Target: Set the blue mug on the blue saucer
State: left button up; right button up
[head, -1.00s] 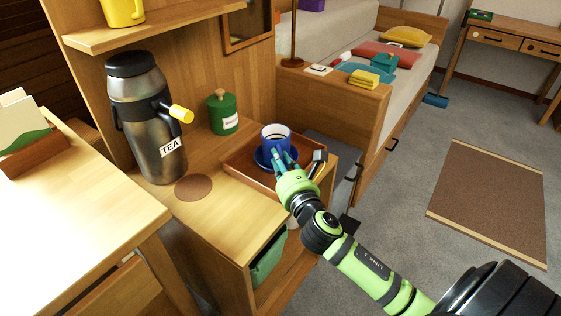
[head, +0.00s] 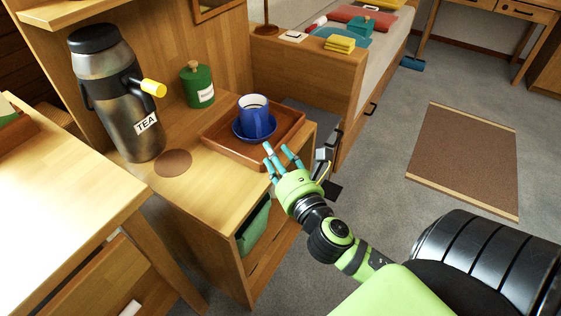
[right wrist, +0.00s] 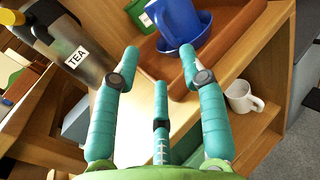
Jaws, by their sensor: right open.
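The blue mug (head: 256,121) stands upright on the blue saucer (head: 239,128), inside the wooden tray (head: 221,146) on the cabinet top. The mug (right wrist: 176,20) and saucer (right wrist: 203,36) also show at the top of the right wrist view, with the mug's upper part cut off. My right gripper (head: 280,158) is open and empty, just in front of the tray and apart from the mug. In the right wrist view its teal fingers (right wrist: 160,75) are spread with nothing between them. My left gripper is not in view.
A steel tea flask (head: 128,105) and a green canister (head: 197,86) stand left of the tray, with a round brown mat (head: 173,163) before the flask. A white mug (right wrist: 242,97) sits on a shelf below. The front cabinet top is clear.

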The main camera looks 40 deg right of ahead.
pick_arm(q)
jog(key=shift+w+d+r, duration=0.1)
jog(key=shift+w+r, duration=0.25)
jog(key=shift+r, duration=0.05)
pick_arm(e)
jog(key=shift+s+a, duration=0.2)
jog(key=shift+s, duration=0.85)
